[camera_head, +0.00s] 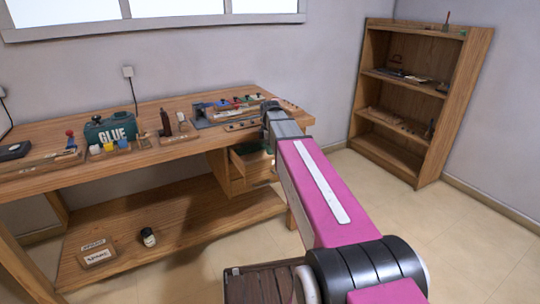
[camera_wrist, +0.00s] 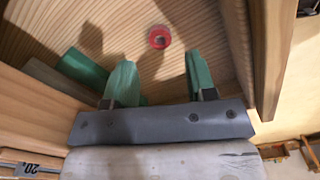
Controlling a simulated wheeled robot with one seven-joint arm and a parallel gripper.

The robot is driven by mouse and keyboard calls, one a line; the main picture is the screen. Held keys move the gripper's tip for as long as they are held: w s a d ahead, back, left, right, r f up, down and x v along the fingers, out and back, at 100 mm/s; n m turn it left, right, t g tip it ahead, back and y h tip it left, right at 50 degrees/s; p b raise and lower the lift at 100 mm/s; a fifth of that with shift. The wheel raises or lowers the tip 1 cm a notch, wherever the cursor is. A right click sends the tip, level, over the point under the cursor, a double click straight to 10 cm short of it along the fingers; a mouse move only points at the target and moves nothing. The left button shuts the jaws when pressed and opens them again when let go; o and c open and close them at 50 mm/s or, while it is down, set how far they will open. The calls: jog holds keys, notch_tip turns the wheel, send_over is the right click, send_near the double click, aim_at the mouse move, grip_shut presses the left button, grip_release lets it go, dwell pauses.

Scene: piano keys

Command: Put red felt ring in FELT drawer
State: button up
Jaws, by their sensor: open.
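The red felt ring (camera_wrist: 159,37) lies on a bare wooden surface between wooden walls in the wrist view, which looks like the inside of the open drawer. My gripper (camera_wrist: 157,68) has two green fingers, spread apart, with nothing between them. The ring lies just beyond the fingertips, roughly in line with the gap, not held. In the head view the open drawer (camera_head: 250,163) is under the right end of the bench, and my arm reaches over it and hides part of it. I cannot read any FELT label.
A green strip (camera_wrist: 82,68) and a greyish strip (camera_wrist: 52,80) lie beside the left finger. A wooden wall (camera_wrist: 272,60) stands close on the right. A shelf unit (camera_head: 415,100) stands at the right.

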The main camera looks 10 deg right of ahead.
notch_tip(320, 180, up, 7)
dwell(0.4)
dwell(1.1)
